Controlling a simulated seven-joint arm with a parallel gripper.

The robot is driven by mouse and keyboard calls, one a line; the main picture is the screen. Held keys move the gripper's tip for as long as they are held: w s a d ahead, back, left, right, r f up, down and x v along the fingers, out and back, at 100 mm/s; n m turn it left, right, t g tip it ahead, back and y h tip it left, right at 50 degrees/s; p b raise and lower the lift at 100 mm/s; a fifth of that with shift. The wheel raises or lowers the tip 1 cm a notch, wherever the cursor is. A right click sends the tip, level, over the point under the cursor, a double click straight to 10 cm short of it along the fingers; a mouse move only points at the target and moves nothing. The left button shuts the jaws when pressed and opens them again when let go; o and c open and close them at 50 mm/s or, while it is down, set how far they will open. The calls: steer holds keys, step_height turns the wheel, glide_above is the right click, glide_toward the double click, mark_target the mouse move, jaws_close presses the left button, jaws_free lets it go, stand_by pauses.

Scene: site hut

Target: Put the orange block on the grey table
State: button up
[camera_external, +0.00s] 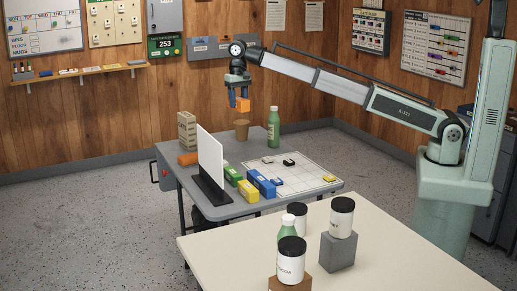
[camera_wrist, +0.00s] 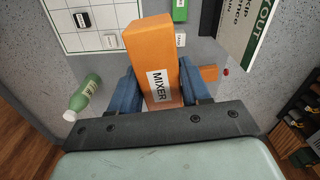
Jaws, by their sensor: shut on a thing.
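My gripper (camera_external: 237,91) is shut on an orange block (camera_external: 242,105) and holds it in the air above the far part of the grey table (camera_external: 308,143). In the wrist view the orange block (camera_wrist: 150,48) sits between the blue fingers of my gripper (camera_wrist: 160,88), and its label reads "MIXER". The grey table (camera_wrist: 105,68) shows below it. A second orange block (camera_external: 188,158) lies on the grey table near its left edge, partly behind a white panel; an orange piece (camera_wrist: 209,73) also shows in the wrist view.
On the grey table stand a brown cup (camera_external: 242,129), a green bottle (camera_external: 273,127), a tan box (camera_external: 187,128), a white upright panel (camera_external: 211,160), a gridded sheet (camera_external: 308,174) and several coloured blocks. A cream table (camera_external: 400,262) with jars is in front.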

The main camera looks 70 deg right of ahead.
steer(key=shift+m, duration=0.8)
steer(key=shift+s+d+f, duration=0.1)
steer(key=shift+d+f, duration=0.3)
steer(key=shift+f, duration=4.3)
steer(key=shift+w+d+f, duration=0.1)
steer(key=shift+d+f, duration=0.35)
steer(key=shift+f, duration=4.2)
steer(key=shift+s+d+f, duration=0.1)
steer(key=shift+d+f, duration=0.3)
steer(key=shift+f, duration=4.3)
steer(key=shift+f, duration=0.1)
steer(key=o, duration=1.1)
steer(key=shift+o, duration=0.2)
step_height(320, 180, up, 12)
